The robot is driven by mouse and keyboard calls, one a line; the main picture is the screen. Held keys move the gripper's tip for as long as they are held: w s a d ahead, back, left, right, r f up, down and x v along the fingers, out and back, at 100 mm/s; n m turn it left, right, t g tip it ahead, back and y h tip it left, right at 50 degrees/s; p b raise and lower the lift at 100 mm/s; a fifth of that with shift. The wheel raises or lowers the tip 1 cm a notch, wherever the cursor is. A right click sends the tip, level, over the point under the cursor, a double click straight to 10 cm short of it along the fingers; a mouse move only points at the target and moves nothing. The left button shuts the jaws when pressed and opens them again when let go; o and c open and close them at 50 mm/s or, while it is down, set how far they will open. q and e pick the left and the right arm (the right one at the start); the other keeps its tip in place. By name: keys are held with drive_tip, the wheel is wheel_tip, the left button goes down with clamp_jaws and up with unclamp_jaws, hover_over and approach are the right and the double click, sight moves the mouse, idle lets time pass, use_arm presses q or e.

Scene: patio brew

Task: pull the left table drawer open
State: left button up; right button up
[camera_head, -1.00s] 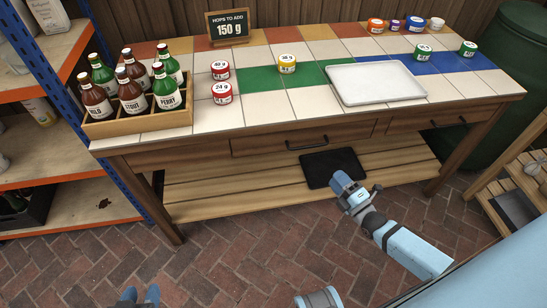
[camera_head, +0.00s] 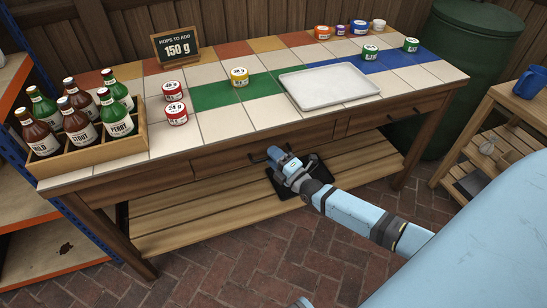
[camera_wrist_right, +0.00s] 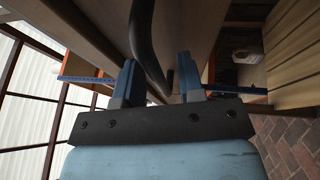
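The left table drawer (camera_head: 222,164) is a wooden front under the tiled tabletop in the head view, and it looks flush with the table. Its dark bar handle (camera_head: 257,158) is partly hidden by my right gripper (camera_head: 273,154), which is at the handle. In the right wrist view, the dark curved handle (camera_wrist_right: 145,45) runs between the two separated blue fingers of my right gripper (camera_wrist_right: 158,72). The fingers are open, with space around the handle; whether one touches it is unclear. My left gripper is not in view.
The tabletop holds a bottle crate (camera_head: 92,153), small jars, a white tray (camera_head: 328,88) and a sign (camera_head: 176,46). A right drawer (camera_head: 385,118) is beside the left one. A black slab (camera_head: 285,190) lies on the lower shelf. A side table stands right.

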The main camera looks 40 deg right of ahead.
drive_tip(key=shift+w, duration=0.1)
clamp_jaws()
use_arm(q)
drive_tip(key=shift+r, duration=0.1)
use_arm(e)
drive_tip(key=shift+a, duration=0.1)
use_arm(q)
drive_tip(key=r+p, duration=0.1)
drive_tip(key=p, duration=0.5)
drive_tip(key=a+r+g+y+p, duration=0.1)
drive_tip(key=p, duration=0.5)
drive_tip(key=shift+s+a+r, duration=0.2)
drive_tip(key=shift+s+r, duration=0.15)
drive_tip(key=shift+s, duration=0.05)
use_arm(e)
drive_tip(key=s+a, duration=0.3)
drive_tip(key=s, duration=0.9)
drive_tip(key=s+a, duration=0.3)
drive_tip(key=s, duration=1)
drive_tip(key=shift+s, duration=0.2)
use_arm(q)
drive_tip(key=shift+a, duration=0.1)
